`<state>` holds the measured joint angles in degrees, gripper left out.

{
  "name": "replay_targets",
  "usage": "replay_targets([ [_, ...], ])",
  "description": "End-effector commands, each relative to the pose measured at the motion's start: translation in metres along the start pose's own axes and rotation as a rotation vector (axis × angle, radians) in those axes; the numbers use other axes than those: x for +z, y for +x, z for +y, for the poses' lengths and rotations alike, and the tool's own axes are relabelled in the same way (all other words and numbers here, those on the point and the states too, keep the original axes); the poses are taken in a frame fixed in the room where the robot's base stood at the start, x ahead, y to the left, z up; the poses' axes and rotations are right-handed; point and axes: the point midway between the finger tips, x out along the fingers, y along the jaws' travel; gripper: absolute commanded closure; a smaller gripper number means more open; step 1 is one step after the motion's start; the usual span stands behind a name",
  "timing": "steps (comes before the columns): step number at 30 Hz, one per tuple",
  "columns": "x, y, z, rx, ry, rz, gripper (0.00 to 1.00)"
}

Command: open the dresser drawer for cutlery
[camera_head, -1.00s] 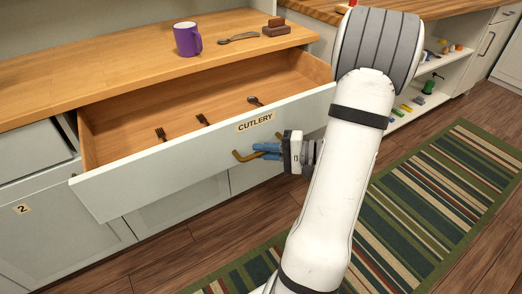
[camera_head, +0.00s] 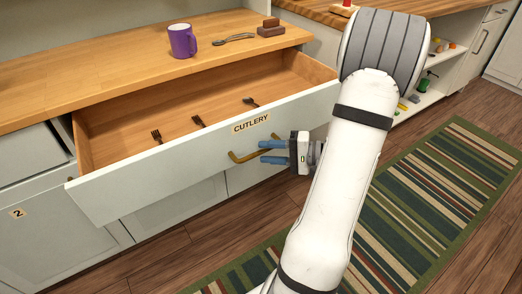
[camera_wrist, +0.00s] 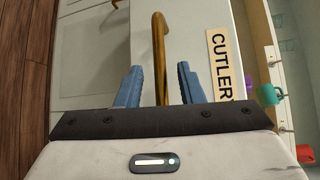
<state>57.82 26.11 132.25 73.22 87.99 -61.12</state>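The drawer labelled CUTLERY (camera_head: 210,155) is pulled well out of the dresser, and its inside shows two forks and a third dark utensil (camera_head: 250,102) lying apart on the wooden bottom. Its brass handle (camera_head: 240,156) is on the drawer front and also shows in the wrist view (camera_wrist: 159,55). My gripper (camera_head: 272,152) is in front of the handle with its blue fingers spread. In the wrist view my fingers (camera_wrist: 158,88) stand apart on either side of the handle bar, with gaps on both sides.
A striped rug (camera_head: 440,190) covers the floor at right. A shelf with small items (camera_head: 425,90) stands behind my arm.

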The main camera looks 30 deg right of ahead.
Motion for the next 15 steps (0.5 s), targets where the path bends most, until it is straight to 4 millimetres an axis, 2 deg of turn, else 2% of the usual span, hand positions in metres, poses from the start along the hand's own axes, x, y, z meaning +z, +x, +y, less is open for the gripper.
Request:
replay_targets([
  [3,-0.001,-0.023,-0.002,-0.002,0.001,0.005,0.66],
  [7,-0.001,-0.041,-0.001,-0.001,0.001,0.004,0.66],
  [15,0.0,-0.051,0.0,0.0,0.0,0.0,0.66],
])
